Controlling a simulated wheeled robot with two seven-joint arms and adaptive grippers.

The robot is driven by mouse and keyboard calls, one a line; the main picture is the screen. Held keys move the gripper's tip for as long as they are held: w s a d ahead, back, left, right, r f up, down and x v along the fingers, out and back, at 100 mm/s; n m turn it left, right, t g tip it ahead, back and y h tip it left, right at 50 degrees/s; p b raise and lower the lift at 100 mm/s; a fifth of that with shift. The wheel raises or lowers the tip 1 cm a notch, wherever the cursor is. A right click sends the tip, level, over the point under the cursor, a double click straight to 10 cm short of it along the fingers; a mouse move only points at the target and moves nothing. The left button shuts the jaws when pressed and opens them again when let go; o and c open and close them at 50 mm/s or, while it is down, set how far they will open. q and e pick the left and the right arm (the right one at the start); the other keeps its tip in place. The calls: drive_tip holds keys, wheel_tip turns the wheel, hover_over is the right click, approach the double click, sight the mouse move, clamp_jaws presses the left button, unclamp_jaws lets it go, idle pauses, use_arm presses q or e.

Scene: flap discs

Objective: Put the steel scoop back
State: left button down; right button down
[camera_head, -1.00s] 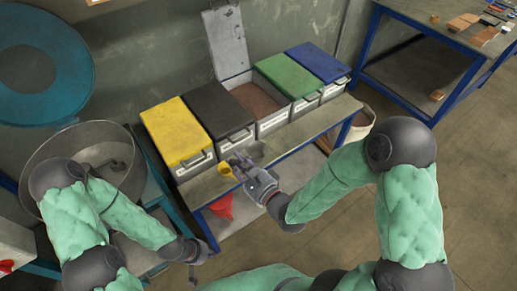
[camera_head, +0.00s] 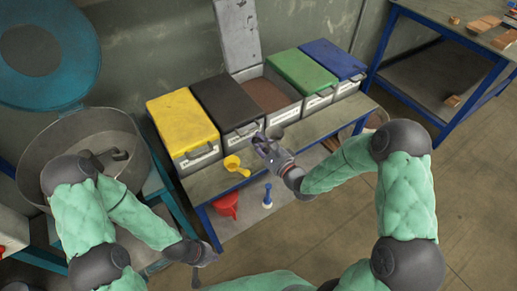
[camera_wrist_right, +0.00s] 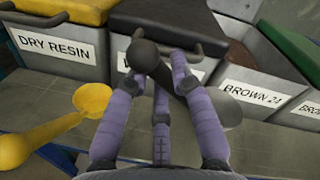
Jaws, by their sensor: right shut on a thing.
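The steel scoop (camera_wrist_right: 228,108) is grey with a dark handle ending in a round knob. My right gripper (camera_head: 262,142) is shut on its handle, in front of the black-lidded bin (camera_head: 232,98); the scoop's bowl (camera_head: 276,133) points right. In the right wrist view my right gripper's fingers (camera_wrist_right: 160,78) close around the handle, and the bowl sticks out toward the bin labelled BROWN. I cannot tell whether the scoop touches the bench. My left gripper (camera_head: 196,276) hangs low at the left, far from the scoop; its fingers are too small to read.
A yellow scoop (camera_head: 235,163) lies on the bench (camera_head: 208,184). Bins with yellow, green and blue lids are closed; the brown-filled bin (camera_head: 270,96) has its lid (camera_head: 237,35) raised. A red funnel (camera_head: 227,205) and a blue-and-white tool (camera_head: 267,196) are below. A round drum (camera_head: 75,140) stands left.

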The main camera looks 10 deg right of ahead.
wheel_tip(320, 180, down, 3)
drive_tip(key=shift+b, duration=0.8)
drive_tip(key=shift+f, duration=0.15)
drive_tip(key=c, duration=1.1)
unclamp_jaws()
drive_tip(key=shift+o, duration=0.2)
